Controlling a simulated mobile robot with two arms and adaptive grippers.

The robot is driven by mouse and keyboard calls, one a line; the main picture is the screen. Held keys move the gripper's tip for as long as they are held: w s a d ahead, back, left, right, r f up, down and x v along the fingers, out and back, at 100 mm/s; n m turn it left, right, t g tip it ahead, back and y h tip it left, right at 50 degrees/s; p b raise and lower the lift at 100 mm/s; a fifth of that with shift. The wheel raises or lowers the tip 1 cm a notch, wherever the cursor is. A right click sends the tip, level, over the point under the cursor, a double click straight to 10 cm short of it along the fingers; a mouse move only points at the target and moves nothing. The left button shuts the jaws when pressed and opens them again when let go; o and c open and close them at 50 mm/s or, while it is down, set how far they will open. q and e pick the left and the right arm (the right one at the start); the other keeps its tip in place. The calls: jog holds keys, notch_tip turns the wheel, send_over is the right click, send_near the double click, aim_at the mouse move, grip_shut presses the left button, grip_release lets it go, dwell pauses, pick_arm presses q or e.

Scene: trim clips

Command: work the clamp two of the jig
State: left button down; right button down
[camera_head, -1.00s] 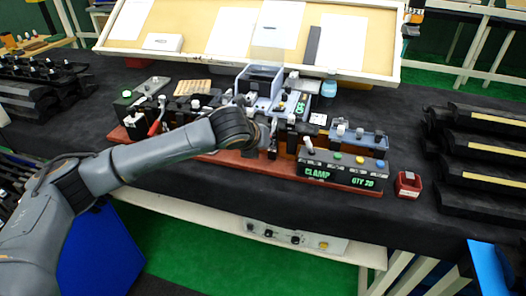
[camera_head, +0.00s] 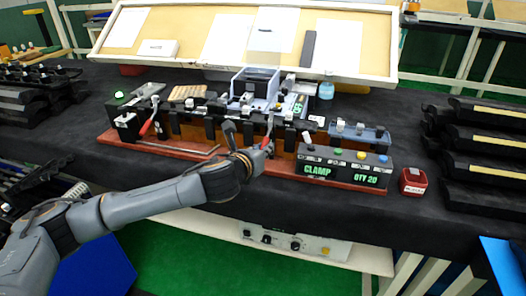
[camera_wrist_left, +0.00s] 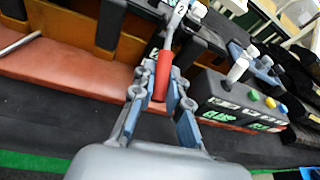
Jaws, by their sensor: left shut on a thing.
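The jig stands on a long reddish-brown base (camera_head: 335,183) on the dark table. Its clamp with the red handle (camera_wrist_left: 162,76) shows in the left wrist view, with a metal lever (camera_wrist_left: 175,18) running up from the handle. My left gripper (camera_wrist_left: 165,92) is shut on this red handle, one finger on each side. In the head view my left gripper (camera_head: 263,149) is at the front of the jig, left of the display box, and largely hides the handle. Another clamp with a red handle (camera_head: 149,122) stands at the jig's left end. My right gripper is not in view.
A box with a green display (camera_head: 343,178) reading CLAMP and QTY 20 stands just right of my gripper. A small red container (camera_head: 413,182) is farther right. Black stacked racks (camera_head: 485,150) fill the right side. A rod (camera_head: 190,149) lies on the base's left part.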

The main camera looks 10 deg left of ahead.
pick_arm(q)
jog(key=c, duration=1.3)
grip_release()
jog(key=v, duration=1.2)
jog(key=shift+a, duration=0.15)
jog(key=shift+f, duration=0.1)
